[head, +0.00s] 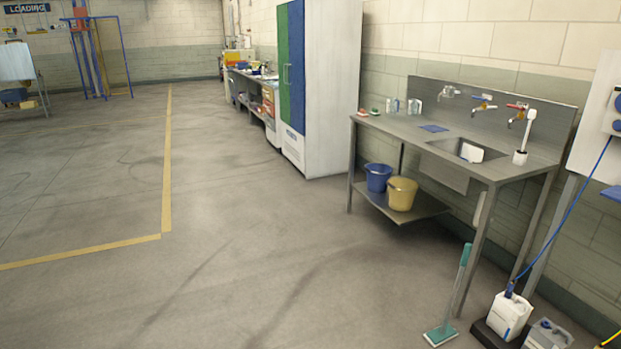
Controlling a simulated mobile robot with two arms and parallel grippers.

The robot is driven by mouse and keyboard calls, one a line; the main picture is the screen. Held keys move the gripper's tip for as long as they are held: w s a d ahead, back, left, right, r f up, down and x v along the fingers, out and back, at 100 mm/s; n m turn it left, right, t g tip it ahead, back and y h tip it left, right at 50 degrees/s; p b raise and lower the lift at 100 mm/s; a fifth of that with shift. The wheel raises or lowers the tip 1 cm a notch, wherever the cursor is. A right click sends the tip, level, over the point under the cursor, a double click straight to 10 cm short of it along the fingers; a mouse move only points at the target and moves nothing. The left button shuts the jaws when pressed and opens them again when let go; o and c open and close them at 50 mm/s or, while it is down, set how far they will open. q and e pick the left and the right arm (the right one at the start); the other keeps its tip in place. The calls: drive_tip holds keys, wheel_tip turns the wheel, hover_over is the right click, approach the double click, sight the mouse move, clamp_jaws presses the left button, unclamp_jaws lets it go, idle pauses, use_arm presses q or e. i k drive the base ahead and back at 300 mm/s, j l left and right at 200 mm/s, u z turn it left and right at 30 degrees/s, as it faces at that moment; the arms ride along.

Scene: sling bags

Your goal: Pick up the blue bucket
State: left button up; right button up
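The blue bucket (377,177) stands upright on the low shelf (425,208) under the steel sink table. A yellow bucket (402,194) stands close beside it on the right, nearer to me. The shelf's front side is open toward the floor, and a table leg stands just left of the blue bucket. Neither of my grippers shows in the head view.
The steel sink table (400,128) stands along the right wall. A green-handled scrubber (461,280) leans at its near leg. A tall cabinet (330,90) stands beyond the table. The floor (260,240) left of the table is clear.

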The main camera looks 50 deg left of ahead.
sight(375, 182)
drive_tip(key=u, duration=1.1)
drive_tip(key=i+j+u, duration=0.25)
drive_tip(key=i, duration=1.15)
drive_tip(key=i+j+u, duration=0.15)
drive_tip(key=i+u, duration=0.15)
drive_tip(key=i, duration=3.3)
drive_tip(key=i+z, duration=0.25)
drive_tip(key=i, duration=0.15)
drive_tip(key=i+j+z, duration=0.35)
drive_tip(key=i+z, duration=0.15)
drive_tip(key=i, duration=0.25)
